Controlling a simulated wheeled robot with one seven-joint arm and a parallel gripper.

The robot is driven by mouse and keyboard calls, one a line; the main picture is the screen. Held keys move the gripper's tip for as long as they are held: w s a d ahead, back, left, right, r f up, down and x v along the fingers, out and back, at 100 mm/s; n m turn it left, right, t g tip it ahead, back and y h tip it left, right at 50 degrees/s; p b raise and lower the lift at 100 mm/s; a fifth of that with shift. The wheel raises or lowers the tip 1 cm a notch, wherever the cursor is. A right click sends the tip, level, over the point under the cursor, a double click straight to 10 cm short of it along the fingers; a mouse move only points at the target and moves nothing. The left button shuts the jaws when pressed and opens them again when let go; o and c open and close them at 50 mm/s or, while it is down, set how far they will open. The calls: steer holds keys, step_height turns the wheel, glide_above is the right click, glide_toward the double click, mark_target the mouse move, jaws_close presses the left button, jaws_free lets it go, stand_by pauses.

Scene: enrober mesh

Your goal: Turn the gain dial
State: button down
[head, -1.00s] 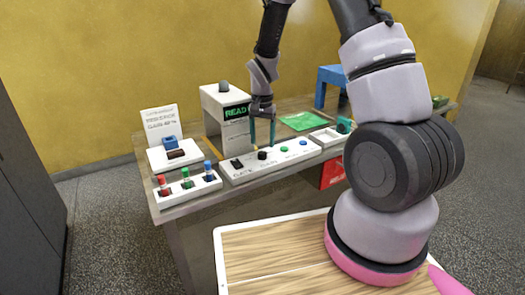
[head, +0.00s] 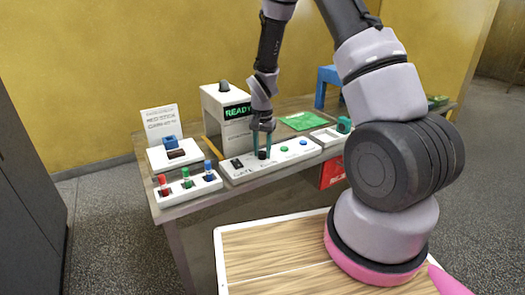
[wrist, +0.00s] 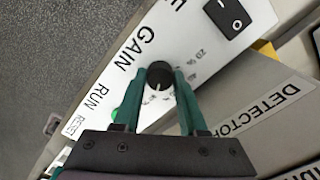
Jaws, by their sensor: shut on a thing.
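The gain dial (wrist: 159,75) is a small black round knob on a white control panel (head: 232,173), beside the printed word GAIN in the wrist view. It also shows as a dark knob in the head view (head: 262,155). My gripper (wrist: 160,84) has teal fingers, one on each side of the dial, and is shut on it. In the head view my gripper (head: 262,149) reaches down onto the panel from above. Percent markings are printed beside the dial, partly hidden by a finger.
A black rocker switch (wrist: 228,14) is beside the dial. A green button (head: 284,149) and a blue button (head: 303,143) are on the same panel. The white detector box (head: 214,98) with a READY screen stands behind. A rack of coloured vials (head: 186,190) is at left.

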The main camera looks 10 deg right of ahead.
mark_target(263, 152)
steer(key=n, duration=0.4)
steer(key=shift+n, duration=1.8)
steer(key=shift+c, duration=2.3)
jaws_free()
step_height(263, 152, up, 11)
